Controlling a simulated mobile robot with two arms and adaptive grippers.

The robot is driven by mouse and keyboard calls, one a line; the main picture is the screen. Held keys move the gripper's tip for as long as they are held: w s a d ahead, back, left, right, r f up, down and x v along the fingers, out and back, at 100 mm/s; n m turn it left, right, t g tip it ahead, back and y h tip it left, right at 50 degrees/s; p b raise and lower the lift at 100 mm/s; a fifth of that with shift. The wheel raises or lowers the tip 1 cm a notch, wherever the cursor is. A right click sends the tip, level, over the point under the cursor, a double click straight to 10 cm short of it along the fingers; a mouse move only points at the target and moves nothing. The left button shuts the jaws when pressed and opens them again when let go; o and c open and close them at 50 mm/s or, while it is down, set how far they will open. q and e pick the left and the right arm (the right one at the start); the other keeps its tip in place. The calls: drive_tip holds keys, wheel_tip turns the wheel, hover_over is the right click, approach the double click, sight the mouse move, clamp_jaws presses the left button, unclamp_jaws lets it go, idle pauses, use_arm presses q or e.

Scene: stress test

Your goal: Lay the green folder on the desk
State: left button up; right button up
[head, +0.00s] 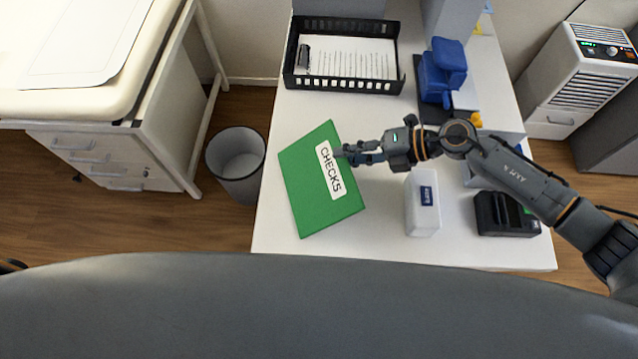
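The green folder (305,188) has a white label reading "CHECKS". It shows over the left part of the white desk (385,250), tilted, with its face up. I cannot tell whether it lies flat on the desk or is held slightly above it. My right gripper (347,154) reaches in from the right, and its fingertips are at the folder's right edge, by the label. Whether the fingers pinch the edge or are apart from it is not clear. My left gripper is not in view.
A black tray (291,68) with paper stands at the back of the desk. A blue object (442,70), a white box (422,205) and a black device (508,215) are on the right. A bin (237,160) stands left of the desk. The desk's front middle is clear.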

drive_tip(key=p+v, duration=0.1)
drive_tip(key=v, duration=0.5)
drive_tip(key=shift+d, duration=0.3)
drive_tip(key=shift+s+r, duration=0.1)
drive_tip(key=shift+r, duration=0.05)
wheel_tip(320, 180, up, 7)
drive_tip(key=d+p, duration=0.2)
drive_tip(key=p, duration=0.3)
drive_tip(key=shift+d+r+p, duration=0.2)
drive_tip(key=shift+d+p, duration=0.1)
drive_tip(key=shift+p, duration=0.1)
drive_tip(key=shift+s+f, duration=0.1)
